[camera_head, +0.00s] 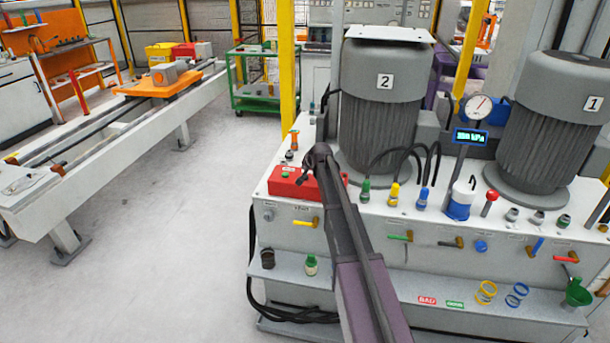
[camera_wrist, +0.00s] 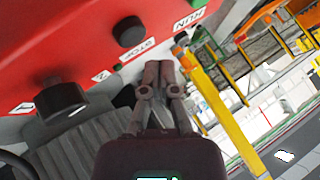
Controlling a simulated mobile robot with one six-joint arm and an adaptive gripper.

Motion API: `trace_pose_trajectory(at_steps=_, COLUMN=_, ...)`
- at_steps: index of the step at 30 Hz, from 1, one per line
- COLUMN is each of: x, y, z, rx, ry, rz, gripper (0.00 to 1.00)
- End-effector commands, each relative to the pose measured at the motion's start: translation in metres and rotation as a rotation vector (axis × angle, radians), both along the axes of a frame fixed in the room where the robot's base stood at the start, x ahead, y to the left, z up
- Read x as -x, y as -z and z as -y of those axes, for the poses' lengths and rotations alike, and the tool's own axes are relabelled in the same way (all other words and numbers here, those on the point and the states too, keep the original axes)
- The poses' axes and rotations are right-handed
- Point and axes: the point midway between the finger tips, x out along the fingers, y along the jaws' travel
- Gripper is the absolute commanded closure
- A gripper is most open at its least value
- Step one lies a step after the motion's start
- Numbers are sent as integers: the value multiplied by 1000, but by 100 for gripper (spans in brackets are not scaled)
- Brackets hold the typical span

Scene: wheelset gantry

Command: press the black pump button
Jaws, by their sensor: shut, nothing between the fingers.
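The red control box (camera_head: 284,187) sits on the left end of the white pump cabinet top, and its red face (camera_wrist: 70,40) fills the upper left of the wrist view. A round black button (camera_wrist: 128,32) stands out from it beside the STOP label. A larger black knob or button (camera_wrist: 62,100) is near the label 2. Contact cannot be told. In the head view, my arm partly hides the box's right side.
Pump motor 2 (camera_head: 382,110) stands just behind my arm, with motor 1 (camera_head: 555,125) farther right. Black hoses (camera_head: 405,150) arch beside it. A yellow post (camera_head: 287,70) rises behind the box. Open floor (camera_head: 180,220) lies to the left.

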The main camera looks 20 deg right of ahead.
Motion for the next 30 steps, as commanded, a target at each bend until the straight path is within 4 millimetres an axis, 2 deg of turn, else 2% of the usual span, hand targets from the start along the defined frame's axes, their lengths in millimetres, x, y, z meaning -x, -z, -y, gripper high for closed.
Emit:
trace_pose_trajectory(at_steps=1, x=0, y=-8, z=0, rx=0, ry=0, rz=0, gripper=100)
trace_pose_trajectory(at_steps=13, x=0, y=-35, z=0, rx=0, ry=0, rz=0, gripper=100)
trace_pose_trajectory(at_steps=30, x=0, y=-37, z=0, rx=0, ry=0, rz=0, gripper=100)
